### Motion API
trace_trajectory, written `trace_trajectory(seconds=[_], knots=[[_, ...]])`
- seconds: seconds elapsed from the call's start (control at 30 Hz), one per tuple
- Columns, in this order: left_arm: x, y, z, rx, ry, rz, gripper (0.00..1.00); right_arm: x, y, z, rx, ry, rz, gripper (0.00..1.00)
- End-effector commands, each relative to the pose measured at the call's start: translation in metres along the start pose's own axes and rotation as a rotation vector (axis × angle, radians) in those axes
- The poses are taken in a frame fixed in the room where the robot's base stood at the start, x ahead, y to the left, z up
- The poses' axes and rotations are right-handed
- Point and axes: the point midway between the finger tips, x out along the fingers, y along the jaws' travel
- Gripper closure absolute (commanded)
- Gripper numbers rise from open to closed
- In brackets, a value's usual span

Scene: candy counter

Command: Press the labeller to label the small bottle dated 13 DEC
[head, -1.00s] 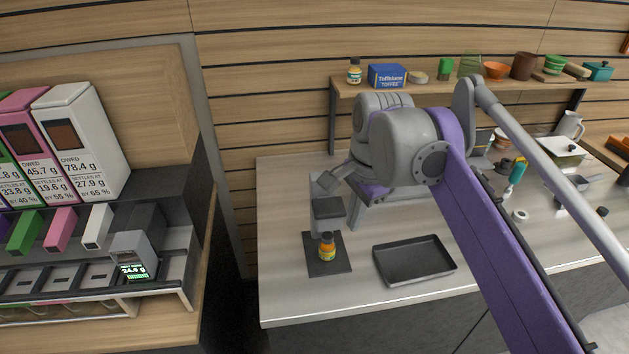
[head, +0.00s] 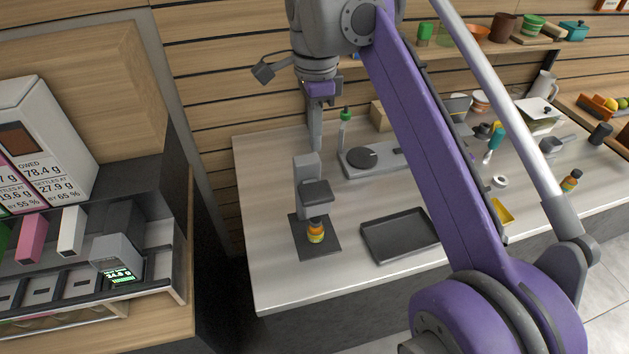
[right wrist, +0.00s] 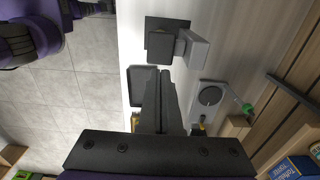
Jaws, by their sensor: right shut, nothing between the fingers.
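The labeller (head: 307,170) is a grey post with a dark head (head: 317,192) over a dark base plate (head: 320,248). A small orange bottle (head: 315,232) with a dark cap stands upright on the plate, directly under the head. I cannot read its date. My right gripper (head: 315,146) points down, shut and empty, and appears above and behind the labeller. In the right wrist view the shut fingers (right wrist: 160,75) show near the labeller's dark head (right wrist: 160,47), apart from it in the picture. The bottle is hidden there. My left gripper is not in view.
A dark empty tray (head: 400,237) lies right of the labeller. Another small orange bottle (head: 571,181) stands far right. A pricing display (head: 118,274) is at left, across a gap.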

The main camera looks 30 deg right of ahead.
Motion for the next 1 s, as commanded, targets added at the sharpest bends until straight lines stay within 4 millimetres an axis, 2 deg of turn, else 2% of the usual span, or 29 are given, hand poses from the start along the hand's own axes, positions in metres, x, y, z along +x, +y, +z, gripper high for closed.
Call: trace_trajectory(seconds=[0.03,0.3,0.5,0.7,1.0], knots=[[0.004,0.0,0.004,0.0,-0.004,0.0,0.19,0.013,0.001,0.0,0.0,0.0,0.002,1.0],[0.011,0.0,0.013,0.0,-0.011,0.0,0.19,0.071,0.001,0.0,0.0,0.0,0.002,1.0],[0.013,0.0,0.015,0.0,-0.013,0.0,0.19,0.103,0.001,0.0,0.0,0.0,0.001,1.0],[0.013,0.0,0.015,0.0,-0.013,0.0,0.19,0.119,0.001,0.0,0.0,0.0,0.0,1.0],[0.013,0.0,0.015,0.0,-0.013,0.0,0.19,0.121,0.0,0.0,0.0,0.0,0.0,1.0]])
